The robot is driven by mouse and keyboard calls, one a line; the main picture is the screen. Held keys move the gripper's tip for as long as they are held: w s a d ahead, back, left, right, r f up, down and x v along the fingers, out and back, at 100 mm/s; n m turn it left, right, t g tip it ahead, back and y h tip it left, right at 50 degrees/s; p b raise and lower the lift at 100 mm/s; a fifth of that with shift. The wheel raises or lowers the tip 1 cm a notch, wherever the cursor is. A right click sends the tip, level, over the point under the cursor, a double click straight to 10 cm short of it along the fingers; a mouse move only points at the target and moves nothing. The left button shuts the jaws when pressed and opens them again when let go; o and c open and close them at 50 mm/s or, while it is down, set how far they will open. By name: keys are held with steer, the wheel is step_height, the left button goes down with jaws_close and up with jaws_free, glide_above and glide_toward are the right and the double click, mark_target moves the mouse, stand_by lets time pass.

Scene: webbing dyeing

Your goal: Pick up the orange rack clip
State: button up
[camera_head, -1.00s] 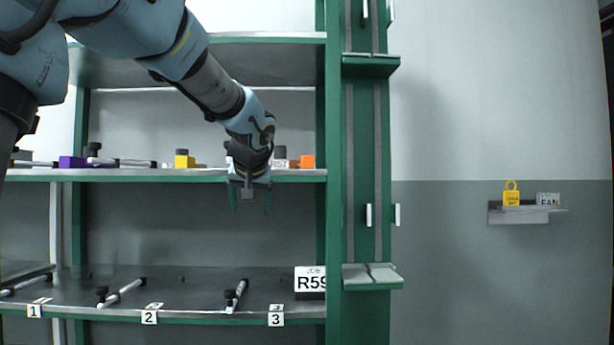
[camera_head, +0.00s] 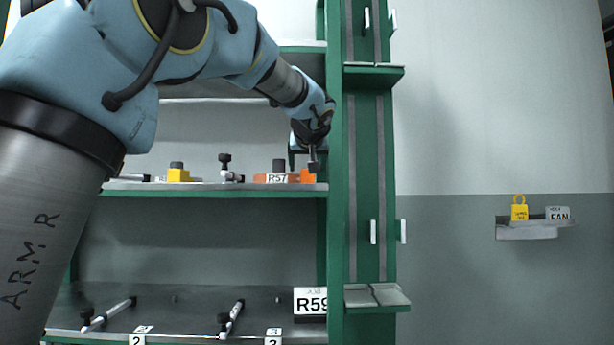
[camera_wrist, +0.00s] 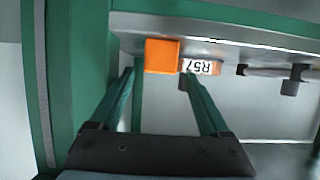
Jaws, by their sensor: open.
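The orange rack clip (camera_head: 308,176) sits on the upper shelf beside the green post, next to a white R57 label (camera_head: 277,178). In the wrist view the orange clip (camera_wrist: 162,55) is a plain block just beyond my fingertips, with the R57 label (camera_wrist: 201,66) on its right. My gripper (camera_wrist: 157,78) is open and empty, its two green fingers pointing toward the clip, which appears between the fingertip directions. In the head view my gripper (camera_head: 305,161) is just above and behind the clip's end; its fingers are partly hidden.
The green post (camera_head: 361,200) stands close right of the clip. A yellow block (camera_head: 178,175) and rods with black knobs (camera_head: 225,165) share the upper shelf (camera_head: 215,192). The lower shelf holds rods and an R59 sign (camera_head: 310,302). A wall ledge (camera_head: 526,229) is at right.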

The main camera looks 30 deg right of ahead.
steer(key=p+x, duration=0.1)
steer(key=x, duration=0.3)
steer(key=shift+d+f+p, duration=0.1)
steer(key=shift+p, duration=0.25)
steer(key=shift+c, duration=0.2)
jaws_close()
